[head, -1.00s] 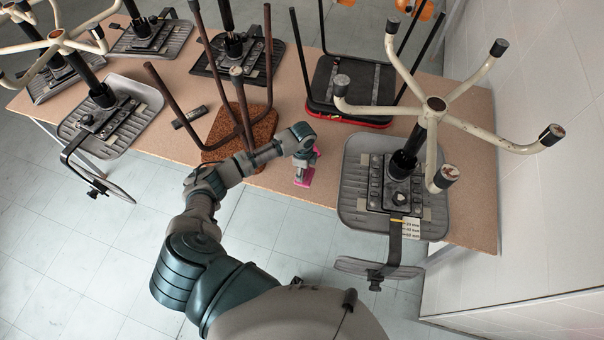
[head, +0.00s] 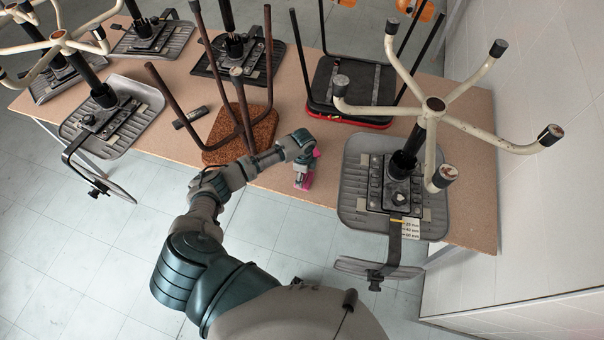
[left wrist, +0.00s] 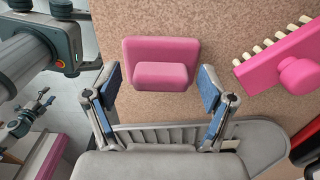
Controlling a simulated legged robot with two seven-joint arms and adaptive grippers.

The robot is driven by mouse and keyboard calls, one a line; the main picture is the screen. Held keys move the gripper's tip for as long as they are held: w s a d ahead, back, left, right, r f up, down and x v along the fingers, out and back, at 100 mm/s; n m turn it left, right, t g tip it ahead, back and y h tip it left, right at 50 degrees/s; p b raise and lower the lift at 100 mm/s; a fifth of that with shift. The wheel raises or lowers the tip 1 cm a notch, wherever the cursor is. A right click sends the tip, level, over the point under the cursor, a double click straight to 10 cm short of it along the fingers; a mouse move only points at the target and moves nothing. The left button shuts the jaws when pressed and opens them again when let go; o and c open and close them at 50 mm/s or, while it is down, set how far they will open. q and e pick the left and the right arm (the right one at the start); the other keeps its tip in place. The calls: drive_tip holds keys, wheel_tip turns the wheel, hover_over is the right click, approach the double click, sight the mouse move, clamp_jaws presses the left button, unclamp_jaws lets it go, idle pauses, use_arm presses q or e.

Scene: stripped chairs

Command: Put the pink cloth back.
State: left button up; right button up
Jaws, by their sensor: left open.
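No loose draped cloth is recognisable. In the left wrist view a pink, block-like piece (left wrist: 161,75) with a raised part in its middle lies on the tan tabletop. My left gripper (left wrist: 160,90) is open, with its blue-padded fingers on either side of the pink piece and apart from it. In the head view my left gripper (head: 303,165) is over the table's front edge, and the pink patch (head: 303,182) there is partly hidden by it. My right gripper is in neither view.
A pink brush (left wrist: 285,58) with pale bristles lies right of the fingers in the wrist view. An overturned grey chair (head: 355,205) stands close on the right. A brown-seated chair (head: 262,128) is left, a black-and-red one (head: 350,118) behind. The table (head: 470,210) is crowded.

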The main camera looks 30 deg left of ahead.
use_arm(q)
wheel_tip(320, 180, up, 12)
idle(0.4)
idle(0.4)
